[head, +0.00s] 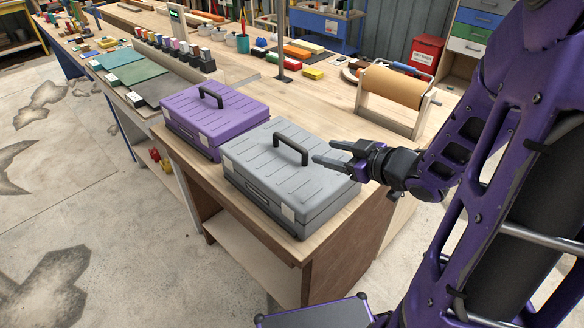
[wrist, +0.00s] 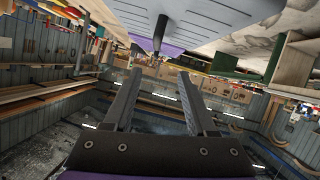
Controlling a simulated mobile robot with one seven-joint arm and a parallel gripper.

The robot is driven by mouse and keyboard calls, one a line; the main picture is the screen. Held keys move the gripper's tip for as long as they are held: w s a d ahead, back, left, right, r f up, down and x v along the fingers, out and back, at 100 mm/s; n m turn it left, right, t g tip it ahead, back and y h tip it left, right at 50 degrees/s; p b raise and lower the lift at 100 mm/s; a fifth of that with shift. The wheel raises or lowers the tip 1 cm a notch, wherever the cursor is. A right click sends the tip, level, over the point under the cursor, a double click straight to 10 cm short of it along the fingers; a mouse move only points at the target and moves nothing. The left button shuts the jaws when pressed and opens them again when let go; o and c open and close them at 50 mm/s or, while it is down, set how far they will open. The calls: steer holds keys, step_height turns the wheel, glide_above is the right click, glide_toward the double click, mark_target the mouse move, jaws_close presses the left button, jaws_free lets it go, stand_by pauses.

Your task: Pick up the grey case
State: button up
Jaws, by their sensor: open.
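The grey case (head: 270,185) lies flat and closed near the end of the workbench, with a black handle (head: 291,143) standing up from its lid. In the wrist view the case (wrist: 215,14) shows along the top edge, with its dark handle (wrist: 160,34) seen edge-on above the fingers. My gripper (head: 325,152) is open and empty, its fingers pointing left toward the handle from the right. In the head view the fingertips appear a short way right of the handle, not around it. The open fingers (wrist: 160,76) also show in the wrist view.
A purple case (head: 213,112) sits close beside the grey one, on its far left. A paper roll on a stand (head: 393,88) is behind my gripper. Coloured blocks, bottles and sheets fill the farther bench. Open floor lies to the left.

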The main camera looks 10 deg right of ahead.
mark_target(292, 142)
steer(key=b+x, duration=0.2)
steer(key=x, duration=0.9)
steer(key=shift+f, duration=0.1)
steer(key=x, duration=0.3)
steer(key=b+x, duration=0.1)
steer(key=shift+w+d+f, duration=0.2)
steer(key=shift+w+f, duration=0.05)
steer(key=shift+w, duration=0.15)
steer(key=shift+w+a+f, duration=0.1)
steer(key=shift+w+a, duration=0.05)
steer(key=shift+w, duration=0.2)
jaws_close()
steer(key=shift+r, duration=0.2)
